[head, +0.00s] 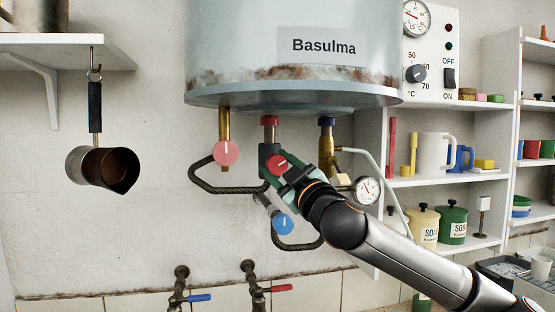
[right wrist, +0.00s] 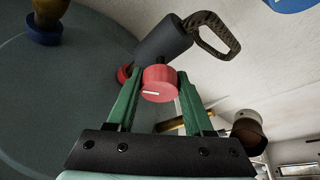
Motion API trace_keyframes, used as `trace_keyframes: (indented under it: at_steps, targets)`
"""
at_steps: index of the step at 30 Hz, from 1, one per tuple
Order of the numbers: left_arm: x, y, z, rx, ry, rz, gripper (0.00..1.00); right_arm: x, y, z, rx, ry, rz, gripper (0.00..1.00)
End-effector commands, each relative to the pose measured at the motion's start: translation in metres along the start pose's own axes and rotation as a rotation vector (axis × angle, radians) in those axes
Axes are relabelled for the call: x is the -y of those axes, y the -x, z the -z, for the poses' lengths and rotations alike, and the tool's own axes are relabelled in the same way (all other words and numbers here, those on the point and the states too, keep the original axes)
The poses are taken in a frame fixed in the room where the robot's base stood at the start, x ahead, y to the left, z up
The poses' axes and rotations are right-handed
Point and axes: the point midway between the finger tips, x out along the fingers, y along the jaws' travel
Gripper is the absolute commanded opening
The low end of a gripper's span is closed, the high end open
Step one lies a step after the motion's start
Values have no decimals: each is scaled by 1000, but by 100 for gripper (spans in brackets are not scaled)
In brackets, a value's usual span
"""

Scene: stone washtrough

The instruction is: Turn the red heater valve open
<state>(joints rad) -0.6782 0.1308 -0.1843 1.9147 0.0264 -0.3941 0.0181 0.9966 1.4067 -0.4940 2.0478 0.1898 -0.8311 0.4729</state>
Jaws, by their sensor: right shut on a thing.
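The heater tank (head: 290,55) hangs on the wall with pipes below it. A red valve knob (head: 277,165) with a white mark sits on the dark middle pipe fitting under the tank. My right gripper (head: 280,168) reaches in from the lower right and is shut on this knob. In the right wrist view the red knob (right wrist: 160,78) lies between the tips of the green fingers (right wrist: 158,92), its white line nearly level. A paler pink-red knob (head: 227,153) is on the left pipe, and a blue knob (head: 283,225) is just below my gripper. My left gripper is out of view.
A pressure gauge (head: 367,189) and brass fitting stand close right of my gripper. A control panel (head: 430,50) and shelves (head: 445,181) with cups and tins are at right. A hanging pot (head: 102,168) and wall taps (head: 250,268) are at left and below.

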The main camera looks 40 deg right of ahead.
Motion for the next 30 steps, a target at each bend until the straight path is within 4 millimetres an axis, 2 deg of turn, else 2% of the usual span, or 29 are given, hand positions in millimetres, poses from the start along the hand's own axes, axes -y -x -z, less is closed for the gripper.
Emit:
trace_keyframes:
  at_steps: [1, 15, 30]
  targets:
    - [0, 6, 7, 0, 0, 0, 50, -3, -1, 2, 5, 46, 19, 0]
    - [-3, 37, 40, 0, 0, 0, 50, -4, -1, 3, 3, 458, 192, 0]
    - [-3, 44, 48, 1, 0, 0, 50, -2, 0, 1, -1, 827, 347, 0]
